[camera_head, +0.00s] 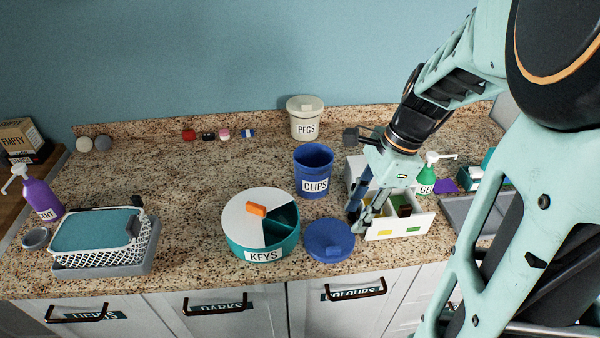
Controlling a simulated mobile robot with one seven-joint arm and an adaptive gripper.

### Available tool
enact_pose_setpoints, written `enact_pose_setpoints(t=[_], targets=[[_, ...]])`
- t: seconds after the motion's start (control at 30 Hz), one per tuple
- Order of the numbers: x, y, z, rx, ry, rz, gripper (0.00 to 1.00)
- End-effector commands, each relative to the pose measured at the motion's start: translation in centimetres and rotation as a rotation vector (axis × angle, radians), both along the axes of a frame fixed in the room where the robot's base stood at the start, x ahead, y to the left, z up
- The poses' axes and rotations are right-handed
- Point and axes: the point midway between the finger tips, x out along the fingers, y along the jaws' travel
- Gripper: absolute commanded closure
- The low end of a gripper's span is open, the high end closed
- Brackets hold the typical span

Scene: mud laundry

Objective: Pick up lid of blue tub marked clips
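The blue tub marked CLIPS (312,183) stands upright and open-topped near the middle of the counter. A round blue lid (322,244) with a raised grip lies on the counter in front of the tub, apart from it, near the front edge. My gripper (360,216) points down to the right of the tub, just behind and to the right of the lid. It appears apart from the lid, in front of the white drawer box. Its fingers are small and seen at an angle, so I cannot tell their opening.
A round KEYS container (240,242) with a partly open top stands left of the lid. A white box with an open drawer (400,230) is right of it. A PEGS tub (306,124) stands behind. A lidded basket (100,255) is far left.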

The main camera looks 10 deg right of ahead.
Motion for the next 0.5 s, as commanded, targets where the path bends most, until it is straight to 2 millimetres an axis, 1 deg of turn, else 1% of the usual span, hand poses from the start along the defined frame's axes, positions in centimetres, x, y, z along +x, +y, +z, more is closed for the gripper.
enact_pose_setpoints(t=[0.03, 0.13, 0.4, 0.5], targets=[[-0.5, 0.2, 0.0, 0.013, 0.016, -0.013, 0.68], [-1.1, 0.6, -0.8, 0.026, 0.036, -0.022, 0.68], [-1.1, 1.8, -4.7, 0.028, 0.039, -0.022, 0.68], [-1.0, 2.0, -5.5, 0.026, 0.036, -0.021, 0.68]])
